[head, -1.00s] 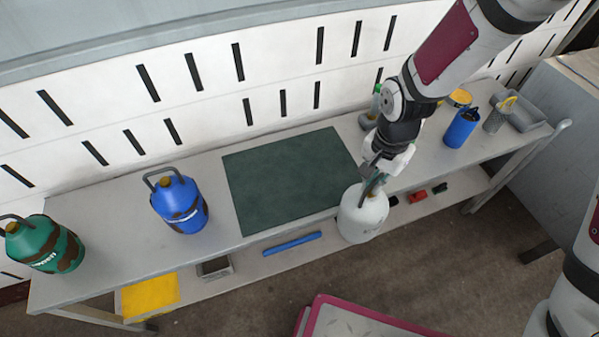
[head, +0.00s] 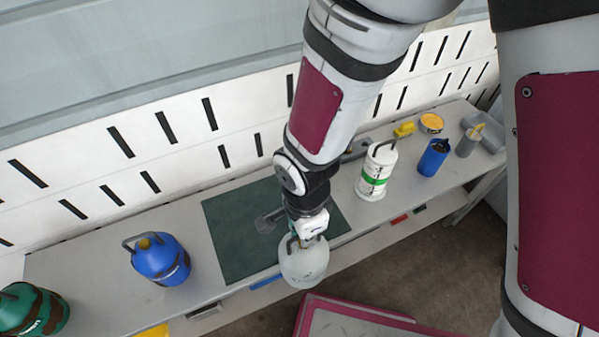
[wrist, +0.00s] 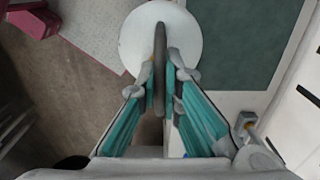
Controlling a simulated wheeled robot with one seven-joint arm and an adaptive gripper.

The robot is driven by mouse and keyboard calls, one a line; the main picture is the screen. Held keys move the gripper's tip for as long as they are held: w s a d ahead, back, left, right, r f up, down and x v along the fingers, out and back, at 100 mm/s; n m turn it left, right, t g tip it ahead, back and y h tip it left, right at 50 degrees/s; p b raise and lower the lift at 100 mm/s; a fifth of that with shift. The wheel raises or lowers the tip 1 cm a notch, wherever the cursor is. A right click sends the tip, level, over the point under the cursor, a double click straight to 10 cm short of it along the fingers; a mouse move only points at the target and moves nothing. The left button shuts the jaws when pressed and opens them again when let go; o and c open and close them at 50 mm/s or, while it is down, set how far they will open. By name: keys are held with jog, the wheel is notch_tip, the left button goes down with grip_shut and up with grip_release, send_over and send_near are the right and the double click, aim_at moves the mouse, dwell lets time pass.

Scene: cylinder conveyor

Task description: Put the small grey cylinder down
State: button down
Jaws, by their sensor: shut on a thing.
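The small grey cylinder (head: 303,263) is pale grey with a dark handle on top. My gripper (head: 303,240) is shut on that handle and holds the cylinder upright at the front edge of the dark green mat (head: 233,262). In the wrist view the teal fingers (wrist: 160,88) close on both sides of the handle (wrist: 160,65), with the round cylinder top (wrist: 135,42) beyond. The mat (wrist: 235,40) lies beside it there. I cannot tell whether the cylinder's base is above the bench or in front of its edge.
A blue cylinder (head: 162,260) and a green one (head: 35,312) stand on the bench to the left.

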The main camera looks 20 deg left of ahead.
jog(key=w+a+f+b, duration=0.5)
jog(key=w+a+b, duration=0.4)
jog(key=w+a, duration=0.1)
jog(key=shift+w, duration=0.8)
jog(key=shift+a, duration=0.1)
jog(key=c, duration=1.8)
grip_release()
jog(key=shift+o, duration=0.2)
jog(key=shift+f, duration=0.1)
